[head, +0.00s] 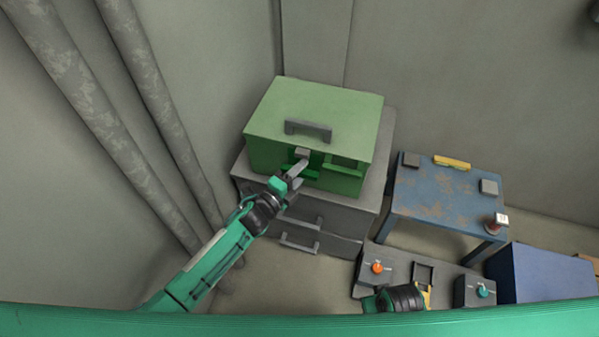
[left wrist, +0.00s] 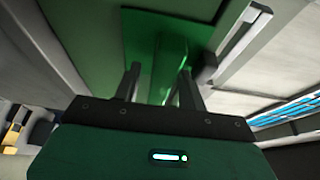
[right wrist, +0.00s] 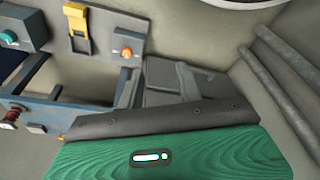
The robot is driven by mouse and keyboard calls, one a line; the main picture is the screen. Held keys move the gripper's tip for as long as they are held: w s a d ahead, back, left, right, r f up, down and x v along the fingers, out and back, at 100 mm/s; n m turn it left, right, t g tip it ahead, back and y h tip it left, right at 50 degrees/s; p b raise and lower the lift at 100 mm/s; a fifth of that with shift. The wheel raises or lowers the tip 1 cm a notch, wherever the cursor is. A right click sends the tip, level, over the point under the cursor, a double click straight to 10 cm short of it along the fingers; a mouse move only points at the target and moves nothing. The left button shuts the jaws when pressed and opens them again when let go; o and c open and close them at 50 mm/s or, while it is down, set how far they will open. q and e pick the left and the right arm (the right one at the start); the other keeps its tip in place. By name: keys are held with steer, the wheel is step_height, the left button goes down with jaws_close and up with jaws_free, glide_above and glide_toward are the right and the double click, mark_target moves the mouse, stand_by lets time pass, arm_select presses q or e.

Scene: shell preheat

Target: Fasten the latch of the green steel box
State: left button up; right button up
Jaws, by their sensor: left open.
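The green steel box (head: 318,108) stands on a grey drawer cabinet, with a grey handle (head: 308,130) on top. Its front shows a dark green opening or recess and a lighter green panel at the right. A small grey piece (head: 302,153), perhaps part of the latch, sits at the upper front edge. My left gripper (head: 297,172) is open at the box's front. In the left wrist view its fingers (left wrist: 160,82) stand apart with a green strip (left wrist: 163,62) behind and between them; contact cannot be told. My right gripper (right wrist: 165,85) looks open and empty, away from the box.
The grey drawer cabinet (head: 325,215) has handles on its front. A worn blue table (head: 440,200) stands to the right. Control boxes with an orange knob (head: 377,267) and a teal knob (head: 482,291) are low at the right. Pipes (head: 150,90) run along the left wall.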

arm_select(q)
steer(key=c, duration=0.9)
jaws_close()
